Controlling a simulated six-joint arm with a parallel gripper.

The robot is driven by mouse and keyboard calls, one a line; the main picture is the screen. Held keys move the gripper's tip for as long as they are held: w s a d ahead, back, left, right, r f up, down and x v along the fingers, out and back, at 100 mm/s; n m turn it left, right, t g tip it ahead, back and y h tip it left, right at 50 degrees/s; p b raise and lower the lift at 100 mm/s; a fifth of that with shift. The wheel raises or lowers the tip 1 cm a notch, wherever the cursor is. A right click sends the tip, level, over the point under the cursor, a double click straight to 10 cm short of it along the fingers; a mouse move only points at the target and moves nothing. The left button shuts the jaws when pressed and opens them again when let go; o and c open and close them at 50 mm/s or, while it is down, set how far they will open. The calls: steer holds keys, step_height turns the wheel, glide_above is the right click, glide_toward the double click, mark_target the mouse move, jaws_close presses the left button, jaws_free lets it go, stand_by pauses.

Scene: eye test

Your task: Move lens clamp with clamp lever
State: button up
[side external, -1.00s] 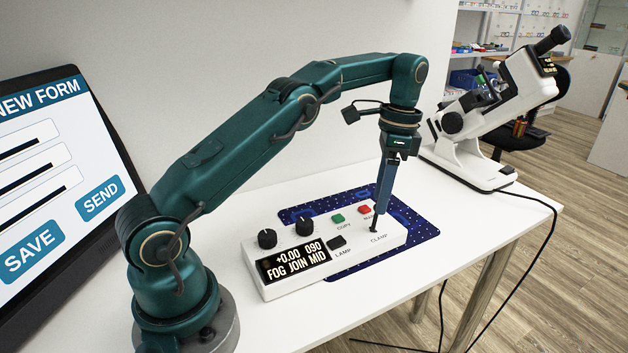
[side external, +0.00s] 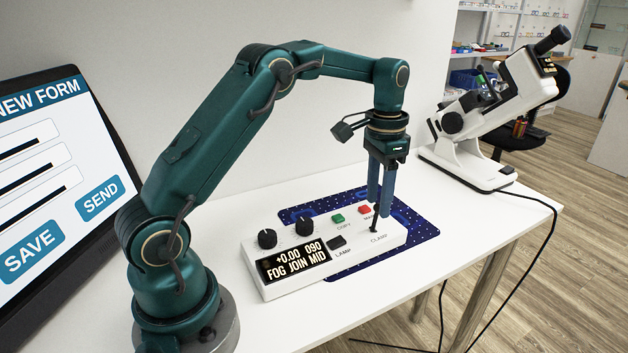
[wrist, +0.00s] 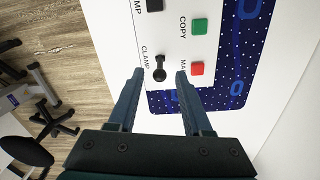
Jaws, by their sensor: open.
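The clamp lever (side external: 374,226) is a small black stick with a round knob, by the CLAMP label at the right front of the white control box (side external: 348,262). It also shows in the wrist view (wrist: 160,72). My gripper (side external: 379,208) points down over it, open and empty. In the wrist view the fingertips stand left and right of the lever, with a visible gap on each side. The lens clamp appears to be among the small dark parts (side external: 484,88) on the white lens meter (side external: 470,130); its position is too small to tell.
The box has two black knobs (side external: 304,226), a green COPY button (side external: 338,218), a red button (side external: 365,210), a black LAMP switch (side external: 337,243) and a display (side external: 294,263). A blue dotted mat (side external: 422,226) lies under it. A monitor (side external: 60,190) stands left.

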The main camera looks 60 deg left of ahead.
mark_target(377, 212)
steer(key=shift+f, duration=1.95)
jaws_close()
steer(key=shift+w+g, duration=0.3)
steer(key=shift+g, duration=0.4)
jaws_free()
